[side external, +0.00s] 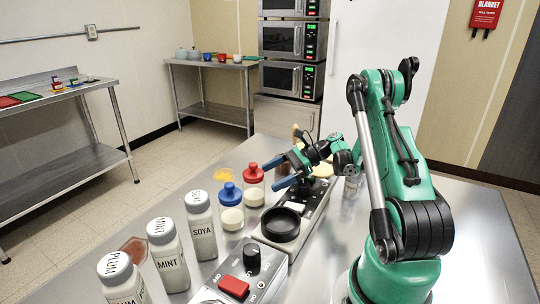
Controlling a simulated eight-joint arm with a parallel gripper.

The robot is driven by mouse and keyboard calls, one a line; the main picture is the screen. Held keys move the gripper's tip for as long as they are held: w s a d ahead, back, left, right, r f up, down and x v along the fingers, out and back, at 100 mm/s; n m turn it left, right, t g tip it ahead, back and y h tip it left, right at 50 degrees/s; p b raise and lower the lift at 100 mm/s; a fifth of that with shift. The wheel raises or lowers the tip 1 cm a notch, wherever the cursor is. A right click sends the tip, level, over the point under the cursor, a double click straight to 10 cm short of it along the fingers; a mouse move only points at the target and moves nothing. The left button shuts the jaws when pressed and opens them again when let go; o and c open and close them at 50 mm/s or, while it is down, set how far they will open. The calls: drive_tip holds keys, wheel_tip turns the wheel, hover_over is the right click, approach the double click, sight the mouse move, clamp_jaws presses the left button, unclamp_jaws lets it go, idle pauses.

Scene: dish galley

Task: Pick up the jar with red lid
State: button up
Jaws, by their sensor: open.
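The jar with the red lid (254,196) stands upright on the steel table, its clear body holding something pale. My gripper (262,177) has blue fingers, spread apart and pointing left. The fingertips overlap the jar's right side in this view, near its lid. I cannot tell whether they touch it or how far around it they reach. Nothing is seen held between them.
A blue-lidded jar (231,210) stands close in front-left of the red-lidded one.

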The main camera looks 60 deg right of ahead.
sight(254, 185)
drive_tip(key=x, duration=0.6)
drive_tip(key=c, duration=1.5)
drive_tip(key=shift+r, duration=0.15)
